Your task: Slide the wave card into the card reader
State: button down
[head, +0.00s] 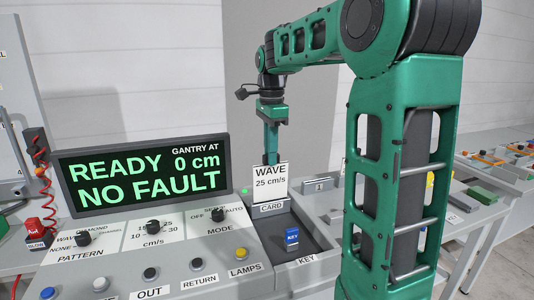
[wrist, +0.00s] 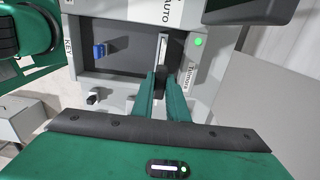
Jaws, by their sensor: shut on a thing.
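The wave card (head: 270,184) is white, upright, and reads "WAVE 25 cm/s" in the head view. My gripper (head: 271,158) is shut on its top edge from above. The card reader (head: 271,208), labelled CARD, is directly below, with the card's lower edge at it. I cannot tell whether that edge is inside the slot or just above or behind it. In the wrist view my gripper (wrist: 165,76) points at the console, and its fingers partly hide the reader area.
A display (head: 145,175) reads "READY 0 cm NO FAULT". A blue key block (head: 292,237) sits in the dark recess by the KEY label. Knobs and buttons, including a yellow LAMPS button (head: 241,253), line the console. A green light (wrist: 199,41) glows near the reader.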

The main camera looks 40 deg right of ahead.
jog(key=shift+f, duration=2.35)
jog(key=c, duration=1.7)
grip_release()
jog(key=shift+o, duration=0.2)
notch_tip(320, 180, up, 11)
jog(key=shift+w+f, duration=0.1)
